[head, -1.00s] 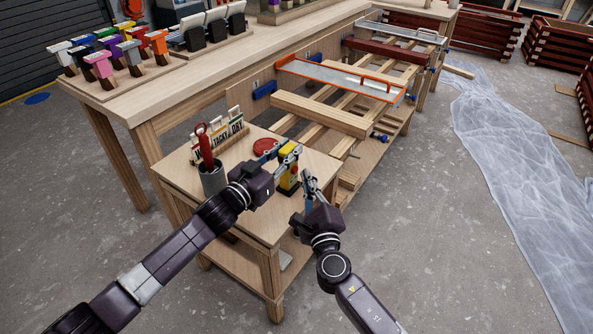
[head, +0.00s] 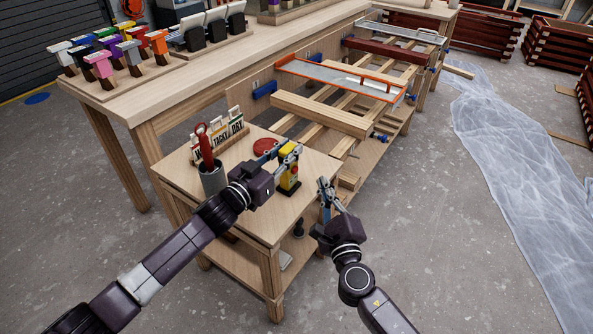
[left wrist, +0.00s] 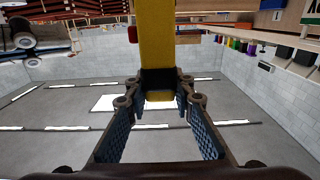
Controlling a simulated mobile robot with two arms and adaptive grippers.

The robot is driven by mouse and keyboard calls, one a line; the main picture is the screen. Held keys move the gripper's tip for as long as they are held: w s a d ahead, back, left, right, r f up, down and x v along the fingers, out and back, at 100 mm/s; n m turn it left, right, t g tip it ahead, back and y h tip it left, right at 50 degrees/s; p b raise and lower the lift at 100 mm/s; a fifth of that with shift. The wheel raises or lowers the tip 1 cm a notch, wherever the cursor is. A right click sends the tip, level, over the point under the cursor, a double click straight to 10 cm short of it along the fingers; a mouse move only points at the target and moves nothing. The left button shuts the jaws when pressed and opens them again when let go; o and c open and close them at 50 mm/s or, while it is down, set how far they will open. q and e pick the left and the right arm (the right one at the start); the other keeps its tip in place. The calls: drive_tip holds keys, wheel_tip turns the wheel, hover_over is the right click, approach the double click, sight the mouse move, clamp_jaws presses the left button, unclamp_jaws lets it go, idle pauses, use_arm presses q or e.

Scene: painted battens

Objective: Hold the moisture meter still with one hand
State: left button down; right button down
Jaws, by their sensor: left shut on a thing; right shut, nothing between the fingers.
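The moisture meter (head: 291,179) is yellow and black with a small red spot on its front. It stands upright on the small wooden side table, near its right edge. My left gripper (head: 288,155) is shut on its upper part. In the left wrist view the yellow body of the meter (left wrist: 157,42) comes down between the finger ends. My right gripper (head: 325,188) is shut and empty, to the right of the meter and apart from it, just past the table edge.
The small table (head: 247,213) also bears a grey cup (head: 213,180) with a red-handled tool, a card rack reading TACKY and DRY (head: 228,133), and a red disc (head: 265,147). The long workbench (head: 180,92) stands behind. Floor at right is open beside plastic sheeting (head: 515,165).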

idle(0.4)
use_arm(q)
drive_tip(key=c, duration=1.6)
unclamp_jaws()
drive_tip(key=v, duration=1.2)
